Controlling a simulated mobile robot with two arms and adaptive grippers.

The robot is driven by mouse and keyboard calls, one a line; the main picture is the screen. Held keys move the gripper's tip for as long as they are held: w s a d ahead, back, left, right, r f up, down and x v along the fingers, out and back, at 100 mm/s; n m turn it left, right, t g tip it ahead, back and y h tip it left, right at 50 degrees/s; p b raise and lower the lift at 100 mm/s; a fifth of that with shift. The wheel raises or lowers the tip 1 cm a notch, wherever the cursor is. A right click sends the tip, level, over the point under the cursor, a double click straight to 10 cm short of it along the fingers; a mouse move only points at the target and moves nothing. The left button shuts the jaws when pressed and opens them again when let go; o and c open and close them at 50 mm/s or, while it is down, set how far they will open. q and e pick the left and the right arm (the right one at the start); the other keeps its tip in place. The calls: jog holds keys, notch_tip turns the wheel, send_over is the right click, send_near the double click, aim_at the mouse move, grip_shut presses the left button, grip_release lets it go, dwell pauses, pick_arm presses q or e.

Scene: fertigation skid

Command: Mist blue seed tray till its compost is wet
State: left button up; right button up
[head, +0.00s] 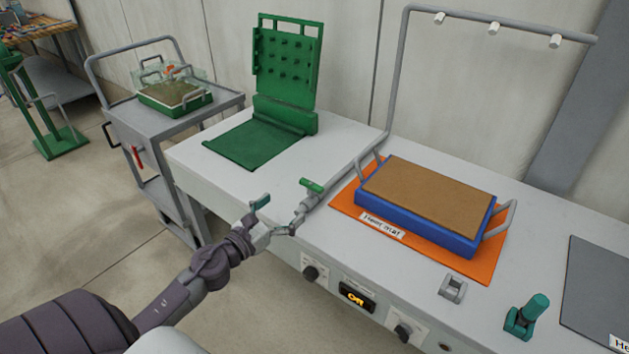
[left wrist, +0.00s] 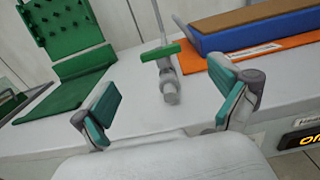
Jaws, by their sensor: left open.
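The blue seed tray (head: 425,219) sits on an orange mat (head: 345,200) on the bench, under an overhead pipe with three white nozzles (head: 494,28). Its compost (head: 425,192) is an even light brown, and no spray shows. The pipe runs down to the bench and along it to a valve with a green handle (head: 312,186), which lies crosswise to the pipe. In the left wrist view the handle (left wrist: 160,53) is ahead, between my fingers. My left gripper (head: 277,216) is open and empty, just short of the valve, not touching it. My right gripper is not in view.
A green hinged plate device (head: 286,65) stands behind the valve. Knobs and an orange-lit display (head: 356,297) are on the bench front. A grey bracket (head: 453,288) and a green-handled lever (head: 528,315) stand at right. A cart (head: 185,118) carries a green tray (head: 172,99).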

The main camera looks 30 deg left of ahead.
aim_at(309, 186)
pick_arm(q)
jog(key=w, duration=0.3)
jog(key=w+p, duration=0.1)
jog(key=w, duration=0.5)
jog(key=shift+w+d, duration=0.35)
jog(key=shift+w, duration=0.05)
jog(key=shift+w+f, duration=0.1)
jog(key=shift+w, duration=0.6)
jog(key=shift+c, duration=0.3)
jog(key=c, duration=1.1)
